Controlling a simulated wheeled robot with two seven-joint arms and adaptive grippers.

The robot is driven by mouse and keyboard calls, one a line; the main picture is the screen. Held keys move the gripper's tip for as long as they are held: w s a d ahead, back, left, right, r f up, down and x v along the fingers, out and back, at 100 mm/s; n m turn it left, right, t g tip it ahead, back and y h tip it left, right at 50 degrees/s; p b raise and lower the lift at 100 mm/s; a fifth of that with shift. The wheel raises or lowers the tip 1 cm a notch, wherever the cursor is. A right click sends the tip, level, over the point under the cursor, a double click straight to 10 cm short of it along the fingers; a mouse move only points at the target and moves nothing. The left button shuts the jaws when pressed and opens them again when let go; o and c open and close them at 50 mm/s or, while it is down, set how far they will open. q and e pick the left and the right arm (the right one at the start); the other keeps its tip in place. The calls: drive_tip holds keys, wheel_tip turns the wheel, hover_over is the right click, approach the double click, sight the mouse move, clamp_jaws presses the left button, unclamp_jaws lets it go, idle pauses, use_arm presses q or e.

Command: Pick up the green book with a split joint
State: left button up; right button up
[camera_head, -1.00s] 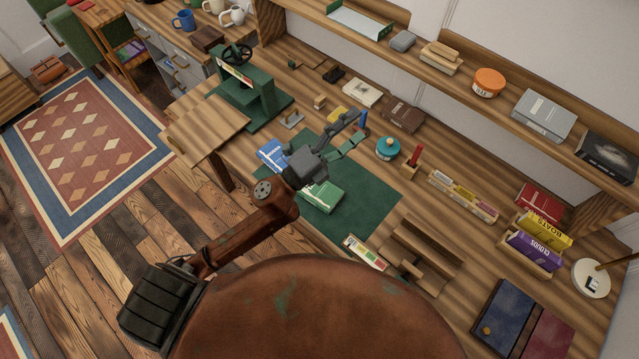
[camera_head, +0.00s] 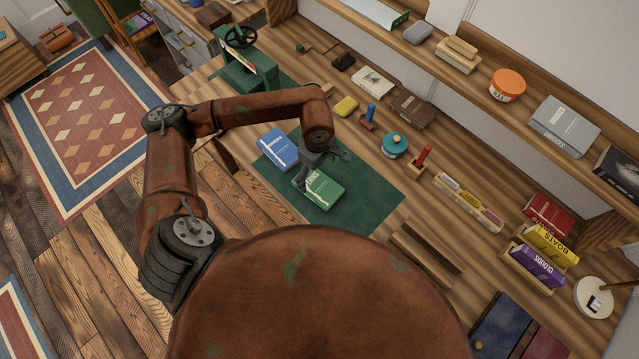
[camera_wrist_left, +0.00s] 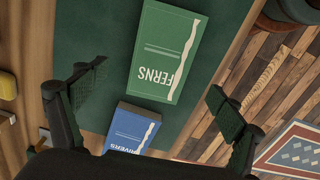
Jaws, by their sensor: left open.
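The green book (camera_head: 324,190), lettered "FERNS", lies flat on the dark green mat (camera_head: 371,202). In the left wrist view the green book (camera_wrist_left: 168,50) shows a jagged white line along one long edge. A blue book (camera_head: 278,149) lies beside it on the mat; in the left wrist view the blue book (camera_wrist_left: 131,129) also has a jagged white line. My left gripper (camera_head: 323,168) is open and empty above the green book, partly covering its far edge. In the left wrist view its fingers (camera_wrist_left: 157,80) are spread wide, with the book between and beyond them. My right gripper is not in view.
A green press (camera_head: 240,75) stands at the bench's far left. A yellow block (camera_head: 346,106), a blue-handled stamp (camera_head: 369,117), a brown book (camera_head: 412,109) and a teal jar (camera_head: 395,145) stand behind the mat. The mat's right part is clear.

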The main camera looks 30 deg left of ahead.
sight(318, 185)
use_arm(q)
drive_tip(key=f, duration=0.7)
drive_tip(key=shift+s+d, duration=0.15)
drive_tip(key=shift+s, duration=0.05)
drive_tip(key=c, duration=1.4)
drive_tip(key=shift+r, duration=0.15)
